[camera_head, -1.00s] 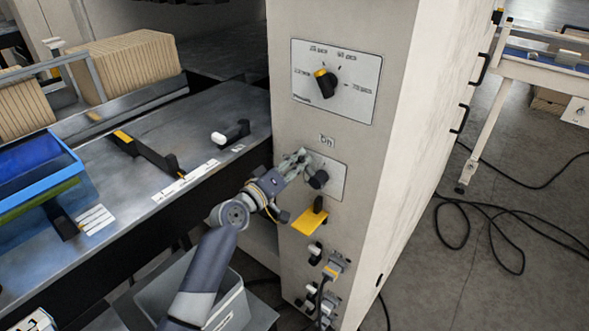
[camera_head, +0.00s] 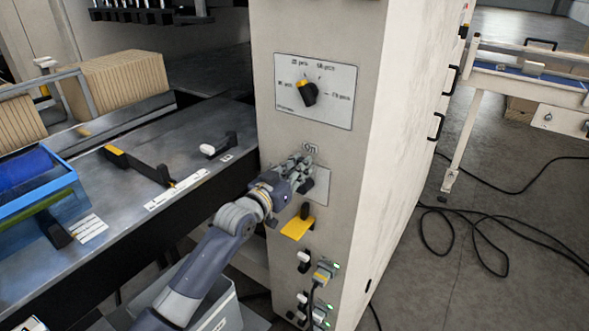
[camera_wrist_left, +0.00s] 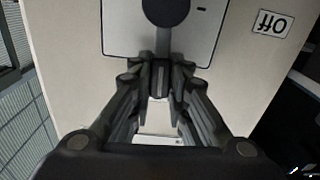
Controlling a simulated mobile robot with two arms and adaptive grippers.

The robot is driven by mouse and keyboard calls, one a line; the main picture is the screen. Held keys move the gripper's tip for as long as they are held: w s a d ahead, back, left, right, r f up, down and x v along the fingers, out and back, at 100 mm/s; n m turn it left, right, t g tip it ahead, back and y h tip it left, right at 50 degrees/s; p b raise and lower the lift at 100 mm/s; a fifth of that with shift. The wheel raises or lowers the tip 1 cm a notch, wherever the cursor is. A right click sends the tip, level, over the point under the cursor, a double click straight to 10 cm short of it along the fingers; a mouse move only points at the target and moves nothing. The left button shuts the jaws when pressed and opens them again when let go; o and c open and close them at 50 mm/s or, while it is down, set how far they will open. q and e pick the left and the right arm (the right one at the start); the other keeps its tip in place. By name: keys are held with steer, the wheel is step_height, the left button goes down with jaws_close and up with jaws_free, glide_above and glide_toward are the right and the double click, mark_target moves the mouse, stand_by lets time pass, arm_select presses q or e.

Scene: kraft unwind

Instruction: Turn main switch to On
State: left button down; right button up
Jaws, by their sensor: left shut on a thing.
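The main switch has a dark round knob (camera_wrist_left: 165,10) on a pale plate (camera_head: 321,187) on the cabinet front. My left gripper (camera_head: 301,168) hides the knob in the head view. In the left wrist view my left gripper (camera_wrist_left: 161,72) is shut on the switch's narrow handle, below the round knob. The On label (camera_head: 311,148) is just above the gripper. An upside-down Off label (camera_wrist_left: 271,23) shows at the right of the wrist view. A pale label beyond the fingers is partly hidden. My right gripper is out of view.
A selector dial (camera_head: 307,93) sits above the switch. A yellow tab (camera_head: 298,227) and plugged sockets (camera_head: 322,274) with green lights are below. A metal table (camera_head: 190,150) is at the left, with a grey bin (camera_head: 222,308) underneath. Cables lie on the right floor.

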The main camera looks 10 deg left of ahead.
arm_select(q)
steer(key=shift+s+d+m, duration=0.1)
steer(key=shift+d+m, duration=0.15)
steer(key=shift+m, duration=0.15)
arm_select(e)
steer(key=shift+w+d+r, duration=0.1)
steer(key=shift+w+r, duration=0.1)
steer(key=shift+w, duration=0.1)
arm_select(q)
steer(key=c, duration=1.5)
jaws_free()
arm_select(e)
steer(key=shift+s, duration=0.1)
arm_select(q)
step_height(320, 180, up, 10)
steer(key=shift+f, duration=0.15)
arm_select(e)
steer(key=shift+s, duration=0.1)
